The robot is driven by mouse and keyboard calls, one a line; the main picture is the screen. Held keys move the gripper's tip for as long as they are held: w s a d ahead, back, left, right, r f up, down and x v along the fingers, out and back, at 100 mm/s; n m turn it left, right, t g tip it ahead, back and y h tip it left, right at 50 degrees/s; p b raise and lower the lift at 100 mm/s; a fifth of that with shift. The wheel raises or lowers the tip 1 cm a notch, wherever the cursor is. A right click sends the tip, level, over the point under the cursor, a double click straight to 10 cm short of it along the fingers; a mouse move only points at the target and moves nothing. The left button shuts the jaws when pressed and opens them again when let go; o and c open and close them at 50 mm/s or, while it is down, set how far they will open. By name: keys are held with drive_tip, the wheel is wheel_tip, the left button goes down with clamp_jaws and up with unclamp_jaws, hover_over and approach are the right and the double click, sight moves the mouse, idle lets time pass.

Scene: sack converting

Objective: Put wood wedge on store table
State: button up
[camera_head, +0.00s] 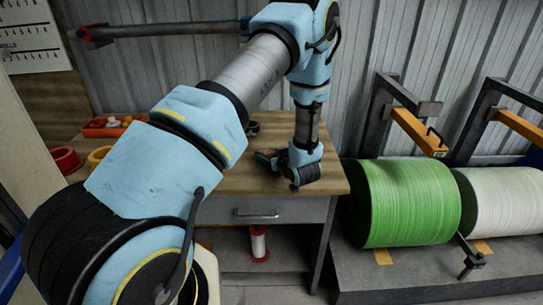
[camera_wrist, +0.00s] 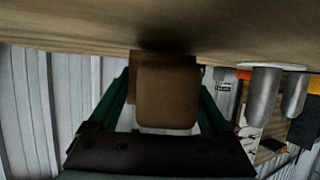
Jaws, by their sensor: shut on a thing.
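The wood wedge (camera_wrist: 168,98) shows in the wrist view as a brown block with rounded corners, between the green fingers of my gripper (camera_wrist: 165,75). My gripper is shut on it. The wooden table top (camera_wrist: 70,22) fills the upper part of that view, with a dark shadow right by the wedge. I cannot tell whether the wedge touches the table or is just above it. In the head view my gripper (camera_head: 268,160) is low over the wooden table (camera_head: 328,180), towards its right part. My arm and wrist hide the wedge there.
On the table's left stand a red tray (camera_head: 100,130) with small items, a red ring (camera_head: 66,160) and a yellow ring (camera_head: 98,156). A small dark object (camera_head: 252,128) lies near the back. Right of the table are a green roll (camera_head: 405,203) and a white roll (camera_head: 500,200).

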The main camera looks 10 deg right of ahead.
drive_tip(key=shift+f, duration=0.4)
drive_tip(key=shift+f, duration=0.1)
drive_tip(key=o, duration=1.4)
drive_tip(key=shift+o, duration=0.2)
